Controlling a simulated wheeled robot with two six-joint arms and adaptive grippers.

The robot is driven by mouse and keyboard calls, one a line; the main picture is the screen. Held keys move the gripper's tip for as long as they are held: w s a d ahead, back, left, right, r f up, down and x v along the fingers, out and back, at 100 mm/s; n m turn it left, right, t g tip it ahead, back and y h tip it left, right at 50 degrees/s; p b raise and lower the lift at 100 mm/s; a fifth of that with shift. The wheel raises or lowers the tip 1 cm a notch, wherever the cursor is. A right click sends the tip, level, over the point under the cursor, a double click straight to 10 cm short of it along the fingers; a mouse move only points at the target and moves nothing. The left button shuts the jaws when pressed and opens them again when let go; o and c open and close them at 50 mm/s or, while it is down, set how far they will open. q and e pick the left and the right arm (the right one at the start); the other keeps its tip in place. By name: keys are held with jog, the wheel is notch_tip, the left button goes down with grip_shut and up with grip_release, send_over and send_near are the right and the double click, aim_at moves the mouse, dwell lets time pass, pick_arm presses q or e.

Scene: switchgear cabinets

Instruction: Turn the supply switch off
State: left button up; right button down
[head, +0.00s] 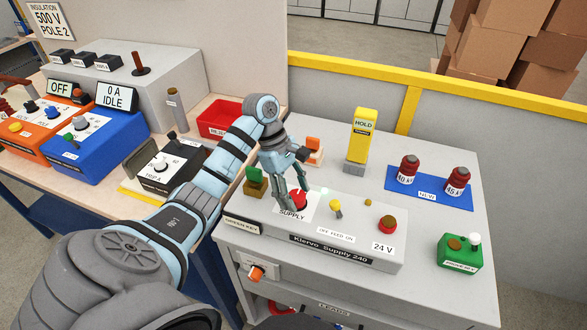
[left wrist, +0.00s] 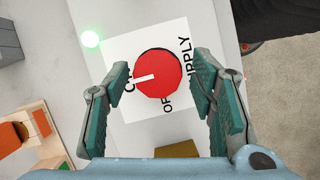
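The supply switch is a red round knob (head: 298,198) on a white plate marked SUPPLY, on top of the grey Klervo Supply 240 panel (head: 330,225). It also shows in the left wrist view (left wrist: 158,74). Its white pointer points left in that view, toward a partly covered label starting with O; an OFF label, partly hidden, lies below the knob. My left gripper (head: 293,188) is open over the switch, with its fingers apart on either side of the knob. I cannot tell whether they touch it. My right gripper is not in view.
A yellow toggle (head: 336,207) and a red button (head: 387,224) stand right of the switch. A green key (head: 255,175) is close on its left. A yellow HOLD post (head: 361,135) stands behind. A green lamp (left wrist: 91,39) glows near the switch plate.

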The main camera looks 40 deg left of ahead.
pick_arm(q)
jog(key=shift+w, duration=0.1)
jog(key=c, duration=0.8)
jog(key=shift+f+n, duration=0.1)
jog(key=shift+n, duration=0.2)
jog(key=shift+n+t+b, duration=0.35)
jog(key=shift+n+t, duration=0.15)
jog(key=shift+n, duration=0.7)
jog(key=n, duration=0.2)
jog(key=n+t+y+b, duration=0.1)
jog(key=n, duration=0.1)
jog(key=shift+s+n+t, duration=0.2)
jog(key=shift+n+t, duration=0.1)
jog(key=n+y, duration=0.1)
jog(key=n, duration=0.1)
jog(key=n+t+y, duration=0.1)
jog(key=n, duration=0.2)
jog(key=shift+d, duration=0.2)
jog(key=n+y, duration=0.1)
jog(key=n, duration=0.4)
jog(key=shift+d+y+b, duration=0.1)
jog(key=shift+y+b, duration=0.2)
jog(key=shift+y, duration=0.1)
jog(key=shift+n, duration=0.3)
